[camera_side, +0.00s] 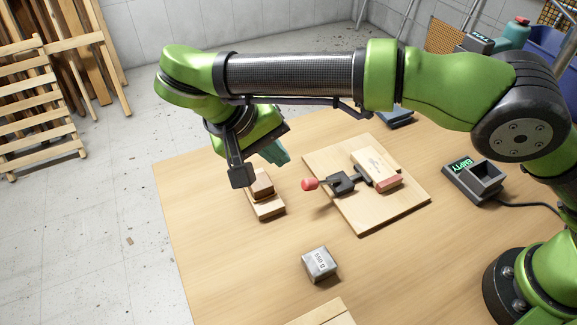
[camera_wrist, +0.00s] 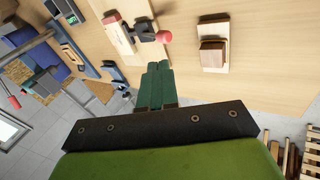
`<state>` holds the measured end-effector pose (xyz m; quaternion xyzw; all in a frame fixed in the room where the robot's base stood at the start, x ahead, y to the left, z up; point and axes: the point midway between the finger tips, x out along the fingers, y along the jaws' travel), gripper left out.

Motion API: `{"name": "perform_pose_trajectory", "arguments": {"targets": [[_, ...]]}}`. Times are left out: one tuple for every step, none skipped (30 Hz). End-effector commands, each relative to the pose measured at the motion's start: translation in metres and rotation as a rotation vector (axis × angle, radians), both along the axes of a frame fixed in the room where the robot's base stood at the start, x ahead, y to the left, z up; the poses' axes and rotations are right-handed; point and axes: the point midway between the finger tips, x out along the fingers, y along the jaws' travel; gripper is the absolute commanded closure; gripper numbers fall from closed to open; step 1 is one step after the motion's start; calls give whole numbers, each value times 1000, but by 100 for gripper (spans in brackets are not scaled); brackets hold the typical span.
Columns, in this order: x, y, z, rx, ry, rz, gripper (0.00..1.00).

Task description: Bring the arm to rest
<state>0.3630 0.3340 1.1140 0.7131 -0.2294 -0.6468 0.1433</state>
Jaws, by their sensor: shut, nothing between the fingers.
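My gripper (camera_side: 272,153) hangs above the far left part of the wooden table (camera_side: 215,275). Its teal fingers are together, with nothing between them. The fingers also show in the wrist view (camera_wrist: 156,88), pointing out over the table. The stacked wooden blocks (camera_side: 265,206), a brown one on a lighter one, stand near and below the gripper, apart from it. They also show in the wrist view (camera_wrist: 213,52). No coiled hose is clearly visible.
A pale board (camera_side: 408,216) holds a dark clamp with a red knob (camera_side: 310,184) and a block with a pink end (camera_side: 388,183). A grey metal block (camera_side: 319,264) sits in front. A dark device with a green display (camera_side: 473,182) stands at right. The table's left front is clear.

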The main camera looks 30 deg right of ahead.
Motion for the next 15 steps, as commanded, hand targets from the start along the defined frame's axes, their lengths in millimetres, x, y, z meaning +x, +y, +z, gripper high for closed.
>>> {"name": "perform_pose_trajectory", "arguments": {"targets": [[2, 0, 0, 2, -4, 16, 100], [4, 1, -1, 6, -5, 31, 100], [5, 1, -5, 6, 4, 57, 100], [6, 0, -11, 6, 17, 82, 100], [5, -1, -18, 6, 38, 111, 100], [3, -4, -22, 20, 61, 150, 100], [3, -8, -22, 35, 76, 173, 100], [3, -14, -22, 56, 91, 192, 100], [3, -23, -20, 88, 108, 215, 100], [4, -31, -18, 116, 119, 228, 100], [4, -40, -15, 145, 128, 240, 100], [3, -52, -10, 189, 134, 251, 100], [2, -61, -7, 223, 137, 257, 100], [1, -71, -3, 259, 136, 262, 100], [-2, -85, 3, 306, 131, 267, 100]]}}
